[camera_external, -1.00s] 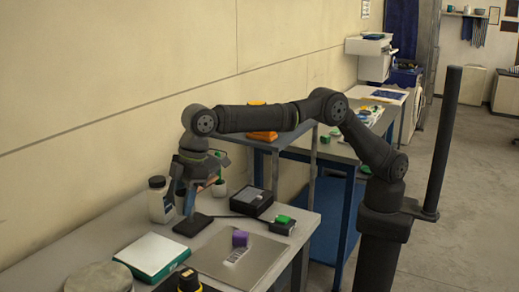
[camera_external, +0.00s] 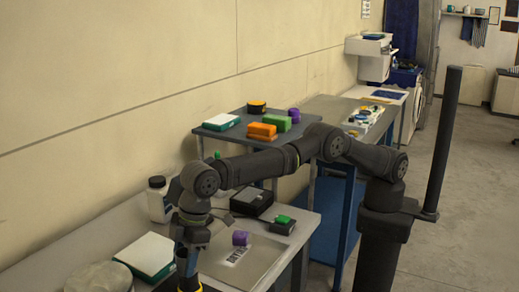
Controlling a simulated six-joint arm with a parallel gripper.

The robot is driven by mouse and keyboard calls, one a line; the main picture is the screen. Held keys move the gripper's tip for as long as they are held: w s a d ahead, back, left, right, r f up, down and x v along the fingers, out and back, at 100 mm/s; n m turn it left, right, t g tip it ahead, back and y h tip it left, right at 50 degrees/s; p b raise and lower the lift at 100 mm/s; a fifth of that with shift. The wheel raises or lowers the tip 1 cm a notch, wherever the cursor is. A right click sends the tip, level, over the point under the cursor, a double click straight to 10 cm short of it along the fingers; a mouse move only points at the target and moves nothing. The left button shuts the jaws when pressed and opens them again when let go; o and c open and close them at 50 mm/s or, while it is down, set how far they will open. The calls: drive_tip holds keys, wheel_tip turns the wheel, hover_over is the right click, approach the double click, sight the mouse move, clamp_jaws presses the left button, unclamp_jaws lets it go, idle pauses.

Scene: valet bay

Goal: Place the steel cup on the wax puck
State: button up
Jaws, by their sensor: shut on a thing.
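My gripper (camera_external: 187,262) points down at the front left of the near bench. It is shut on a small grey-blue thing that I take to be the steel cup (camera_external: 186,268), mostly hidden by the fingers. Directly below in the picture is a dark round thing with a yellow band, seemingly the wax puck (camera_external: 189,289), cut by the lower picture edge. My gripper and the cup cover its top. I cannot tell whether cup and puck touch.
A white-topped green box (camera_external: 147,256) stands close left of my gripper. A purple piece (camera_external: 241,238) lies on the grey mat (camera_external: 258,259) to the right. A white bottle (camera_external: 158,200) and black boxes (camera_external: 251,202) stand behind. A raised shelf (camera_external: 222,134) holds coloured blocks.

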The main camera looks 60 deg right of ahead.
drive_tip(key=shift+f, duration=0.35)
drive_tip(key=shift+f, duration=0.1)
drive_tip(key=o, duration=1)
drive_tip(key=v, duration=1.2)
